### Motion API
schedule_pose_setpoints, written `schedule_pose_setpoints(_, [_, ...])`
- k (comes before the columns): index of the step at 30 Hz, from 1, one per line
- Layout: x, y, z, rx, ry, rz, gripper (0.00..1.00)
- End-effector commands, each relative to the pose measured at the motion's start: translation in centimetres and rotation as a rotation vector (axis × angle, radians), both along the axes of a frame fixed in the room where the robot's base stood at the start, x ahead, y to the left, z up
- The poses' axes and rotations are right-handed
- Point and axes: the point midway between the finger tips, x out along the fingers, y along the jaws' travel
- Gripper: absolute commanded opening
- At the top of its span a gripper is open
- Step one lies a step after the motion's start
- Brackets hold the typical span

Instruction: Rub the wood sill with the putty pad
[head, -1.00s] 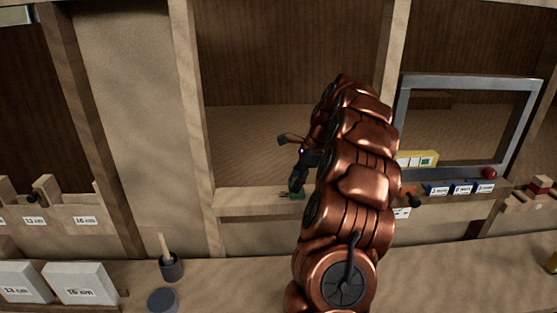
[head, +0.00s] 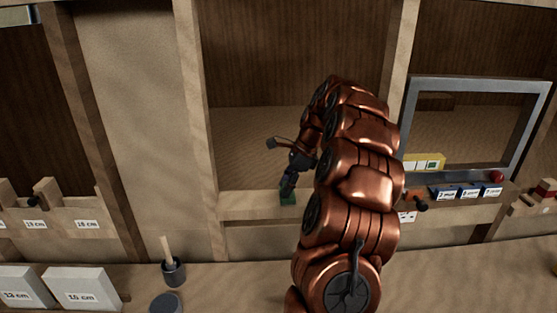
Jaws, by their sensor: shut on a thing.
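The wood sill (head: 245,207) is a pale horizontal board below the open bay in the middle of the head view. My gripper (head: 288,190) points down at the sill, left of my copper arm. It is shut on a small green pad (head: 287,199), which I take to be the putty pad. The pad is at the sill's upper face; whether it touches the wood is too small to tell. My arm hides the right part of the sill.
Below left are a dark cup with a wooden handle (head: 173,270), a grey round lid (head: 166,303) and white labelled boxes (head: 80,287).

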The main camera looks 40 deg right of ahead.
Motion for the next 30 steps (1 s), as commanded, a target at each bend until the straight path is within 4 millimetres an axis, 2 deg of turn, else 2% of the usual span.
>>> schedule_pose_setpoints(5, [0.2,1.5,0.0,0.001,0.003,0.003,0.1])
schedule_pose_setpoints(7, [0.3,1.5,0.6,0.0,0.001,0.003,0.1])
schedule_pose_setpoints(9, [0.3,1.5,2.4,-0.002,-0.001,0.003,0.1])
schedule_pose_setpoints(30, [0.5,1.9,8.0,0.0,0.0,0.012,0.1])
